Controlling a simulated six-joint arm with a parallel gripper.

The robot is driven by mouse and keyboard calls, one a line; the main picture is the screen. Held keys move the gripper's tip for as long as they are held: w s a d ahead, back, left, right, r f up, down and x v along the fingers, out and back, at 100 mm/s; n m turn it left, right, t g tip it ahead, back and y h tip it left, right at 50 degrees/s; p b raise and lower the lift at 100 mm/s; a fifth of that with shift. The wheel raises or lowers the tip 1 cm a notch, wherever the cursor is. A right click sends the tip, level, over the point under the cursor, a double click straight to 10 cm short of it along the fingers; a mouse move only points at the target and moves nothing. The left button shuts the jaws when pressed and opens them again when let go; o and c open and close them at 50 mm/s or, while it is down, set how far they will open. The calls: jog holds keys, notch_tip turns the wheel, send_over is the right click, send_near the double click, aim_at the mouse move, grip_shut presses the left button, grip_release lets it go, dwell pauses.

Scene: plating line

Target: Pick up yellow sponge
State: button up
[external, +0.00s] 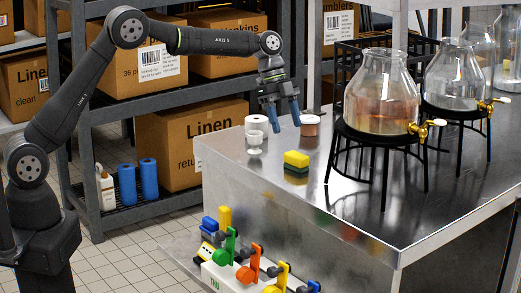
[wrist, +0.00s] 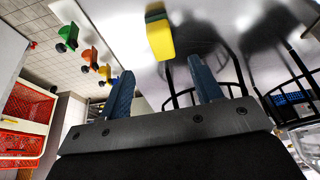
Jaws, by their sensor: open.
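The yellow sponge (external: 296,159) lies on top of a dark green layer on the steel counter, near the counter's left edge. In the wrist view the yellow sponge (wrist: 160,40) shows ahead of and between the blue fingertips, with green along its far end. My gripper (external: 284,118) is open and empty, with blue fingers pointing down. It hangs above the counter, up and a little to the left of the sponge, apart from it. The fingers also show in the wrist view (wrist: 160,78).
Paper rolls (external: 257,125) and a small glass (external: 254,143) stand left of the sponge; a pinkish roll (external: 310,125) stands behind it. A glass dispenser (external: 381,92) on a black stand (external: 372,150) is to the right. Coloured valves (external: 249,262) sit below the counter's front-left side.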

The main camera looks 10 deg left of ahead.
aim_at(295, 154)
jog(key=x, duration=1)
jog(key=c, duration=1)
jog(key=shift+c, duration=0.2)
jog(key=shift+r, duration=0.1)
